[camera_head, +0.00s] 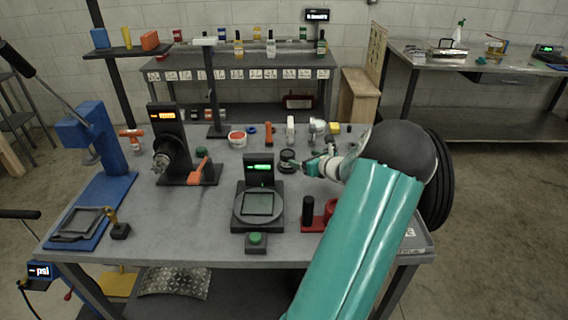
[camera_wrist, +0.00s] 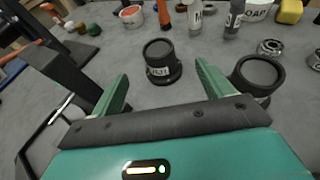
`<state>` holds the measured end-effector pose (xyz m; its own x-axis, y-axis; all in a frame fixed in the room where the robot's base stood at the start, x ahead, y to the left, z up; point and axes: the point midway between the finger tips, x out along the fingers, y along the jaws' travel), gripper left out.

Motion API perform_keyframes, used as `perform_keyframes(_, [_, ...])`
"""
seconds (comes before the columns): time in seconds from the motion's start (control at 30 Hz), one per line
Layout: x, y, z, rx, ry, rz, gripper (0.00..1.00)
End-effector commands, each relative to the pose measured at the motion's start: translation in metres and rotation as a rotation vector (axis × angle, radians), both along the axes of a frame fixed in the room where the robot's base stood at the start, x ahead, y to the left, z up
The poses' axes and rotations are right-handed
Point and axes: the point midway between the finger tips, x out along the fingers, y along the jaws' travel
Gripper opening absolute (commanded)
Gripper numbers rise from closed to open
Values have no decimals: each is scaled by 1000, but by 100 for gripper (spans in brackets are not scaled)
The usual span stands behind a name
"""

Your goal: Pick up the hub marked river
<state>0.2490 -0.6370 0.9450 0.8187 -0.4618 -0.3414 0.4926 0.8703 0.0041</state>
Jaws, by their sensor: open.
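A black, round, stepped hub (camera_wrist: 159,50) with a pale lettered band stands upright on the grey workbench, just ahead of my open fingers in the wrist view. Its lettering is too blurred to read surely. It seems to be the dark round piece (camera_head: 288,161) left of my gripper in the head view. A second black hub (camera_wrist: 257,74) stands to the right, beyond my right finger; any marking on it is hidden. My gripper (camera_wrist: 161,72) is open and empty, its green fingers apart. In the head view my gripper (camera_head: 313,167) is low over the bench.
A scale (camera_head: 258,205) with a green display stands near the front. A red holder with a black cylinder (camera_head: 308,210) is right of it. Bottles, a white tub (camera_head: 237,139) and metal bearings (camera_wrist: 271,47) lie behind and right. A blue press (camera_head: 95,150) stands left.

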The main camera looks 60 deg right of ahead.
Motion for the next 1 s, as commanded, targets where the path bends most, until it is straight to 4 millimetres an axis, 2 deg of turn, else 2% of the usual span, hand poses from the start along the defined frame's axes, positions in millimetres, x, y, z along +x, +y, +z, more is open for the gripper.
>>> perform_keyframes(0.3, [47, -28, -21, -1, -1, 4, 79])
perform_keyframes(0.57, [68, -38, -28, 0, 0, 4, 79])
perform_keyframes(0.8, [100, -51, -40, -1, 0, 6, 79])
perform_keyframes(1.0, [110, -57, -44, -2, 1, 4, 79])
